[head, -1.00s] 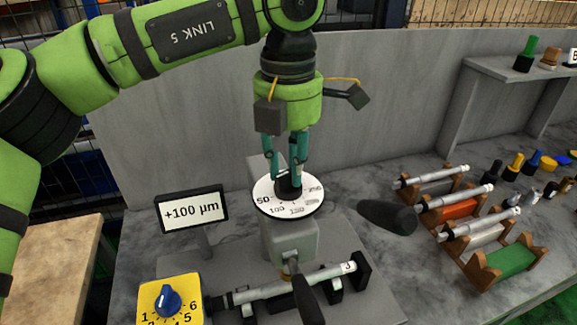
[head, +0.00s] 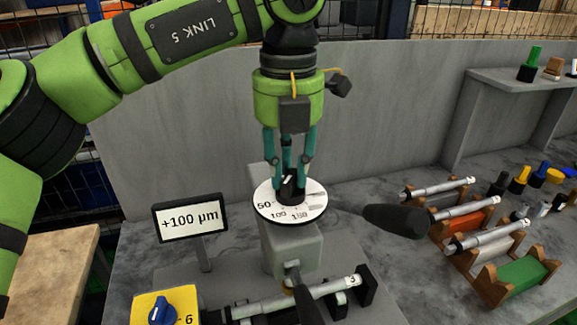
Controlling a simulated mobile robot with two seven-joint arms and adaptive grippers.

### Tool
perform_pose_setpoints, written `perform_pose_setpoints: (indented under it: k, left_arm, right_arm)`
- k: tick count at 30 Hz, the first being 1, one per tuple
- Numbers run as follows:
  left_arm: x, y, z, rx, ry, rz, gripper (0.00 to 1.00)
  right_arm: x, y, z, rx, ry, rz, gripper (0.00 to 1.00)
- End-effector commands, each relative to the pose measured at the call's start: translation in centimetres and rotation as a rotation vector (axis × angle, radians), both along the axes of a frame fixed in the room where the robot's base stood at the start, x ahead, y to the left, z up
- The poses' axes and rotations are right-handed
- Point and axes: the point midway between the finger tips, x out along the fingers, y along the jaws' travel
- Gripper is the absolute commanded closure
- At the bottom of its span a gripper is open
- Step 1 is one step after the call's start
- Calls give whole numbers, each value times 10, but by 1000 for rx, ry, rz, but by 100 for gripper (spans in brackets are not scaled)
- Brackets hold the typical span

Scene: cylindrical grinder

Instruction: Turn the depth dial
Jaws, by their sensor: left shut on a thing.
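The depth dial is a white disc (head: 272,205) with printed numbers such as 50, 100 and 150, on top of a grey post (head: 290,250). A black knob (head: 292,188) with a white mark stands at its centre. My left gripper (head: 291,185) points down from above and is shut on this knob; its teal fingers stand around it. A sign (head: 190,218) left of the dial reads "+100 µm". My right gripper does not show in the head view.
A yellow panel with a blue knob (head: 162,310) is at the bottom left. A dark handle (head: 395,221) sticks out right of the dial. A grey wall (head: 380,120) stands behind.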

Motion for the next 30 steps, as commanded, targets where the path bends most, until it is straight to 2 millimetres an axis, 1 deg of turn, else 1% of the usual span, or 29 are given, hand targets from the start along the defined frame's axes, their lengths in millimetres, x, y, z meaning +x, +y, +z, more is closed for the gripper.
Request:
perform_pose_setpoints:
  k: [9, 10, 11, 12, 19, 23, 26, 29, 30]
  left_arm:
    - [-1, 0, -2, 3, 4, -1, 100]
    - [-1, 0, -2, 3, 4, -1, 67]
    - [-1, 0, -2, 3, 4, -1, 55]
    - [-1, 0, -2, 2, 3, -1, 51]
    - [0, 0, -1, 2, 1, 0, 51]
    - [0, 0, 2, 0, 0, 0, 51]
    - [0, 0, 12, 1, -2, 2, 51]
    - [0, -1, 30, 0, -2, 2, 51]
    - [0, -1, 39, -1, -3, 3, 51]
  right_arm:
    - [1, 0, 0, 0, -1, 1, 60]
    - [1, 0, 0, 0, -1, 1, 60]
    - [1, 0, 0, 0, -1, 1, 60]
    - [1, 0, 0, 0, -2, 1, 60]
    - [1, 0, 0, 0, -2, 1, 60]
    - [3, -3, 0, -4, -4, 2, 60]
    - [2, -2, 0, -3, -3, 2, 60]
    - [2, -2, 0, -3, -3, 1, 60]
    - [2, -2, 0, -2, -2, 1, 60]
